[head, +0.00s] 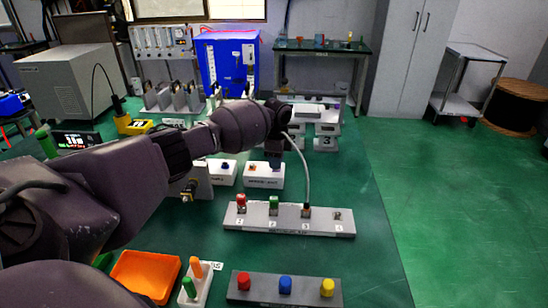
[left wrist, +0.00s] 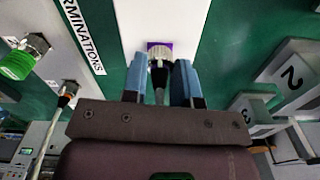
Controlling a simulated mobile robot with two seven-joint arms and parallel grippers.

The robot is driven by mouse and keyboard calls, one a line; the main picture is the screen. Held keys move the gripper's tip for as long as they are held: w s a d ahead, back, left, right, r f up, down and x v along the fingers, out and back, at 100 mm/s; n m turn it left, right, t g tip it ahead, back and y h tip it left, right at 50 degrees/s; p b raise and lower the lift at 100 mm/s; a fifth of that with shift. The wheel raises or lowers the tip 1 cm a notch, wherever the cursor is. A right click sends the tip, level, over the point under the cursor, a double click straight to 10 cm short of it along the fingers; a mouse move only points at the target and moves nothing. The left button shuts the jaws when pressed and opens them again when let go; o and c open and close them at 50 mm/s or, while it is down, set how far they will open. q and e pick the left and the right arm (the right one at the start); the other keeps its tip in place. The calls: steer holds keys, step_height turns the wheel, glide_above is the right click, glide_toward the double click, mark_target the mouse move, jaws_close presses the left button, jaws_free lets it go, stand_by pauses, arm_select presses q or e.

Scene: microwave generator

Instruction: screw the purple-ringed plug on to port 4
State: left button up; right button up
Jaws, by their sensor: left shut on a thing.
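My left gripper (head: 275,160) is shut on the purple-ringed plug (left wrist: 160,50), whose ring shows between the two blue fingers in the left wrist view. The plug's ring end is at a white block (head: 263,176); I cannot tell whether it is seated or just apart. Port 4 (head: 337,215) is the bare right-hand port on the grey strip (head: 290,228), to the right of and nearer than the gripper. My right gripper is not in view.
Ports 1 and 2 carry a red cap (head: 241,200) and a green cap (head: 273,203). A cable (head: 306,175) runs from port 3 up toward my gripper. A tray (head: 262,290) with red, blue and yellow caps lies in front. An orange bin (head: 146,275) is at the near left.

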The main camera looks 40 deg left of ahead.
arm_select(q)
steer(key=shift+r+n+p, duration=0.2)
steer(key=shift+n+p, duration=0.2)
steer(key=shift+n, duration=0.5)
steer(key=n+p, duration=0.1)
steer(key=n, duration=0.1)
steer(key=shift+n, duration=0.4)
steer(key=n+p, duration=0.2)
steer(key=n, duration=0.3)
steer(key=shift+f, duration=0.1)
steer(key=n+p, duration=0.1)
steer(key=n, duration=0.2)
steer(key=shift+d, duration=0.1)
steer(key=shift+n, duration=0.4)
steer(key=shift+n+p, duration=0.4)
steer(key=shift+n, duration=0.3)
steer(key=shift+f+n, duration=0.1)
steer(key=shift+n, duration=0.4)
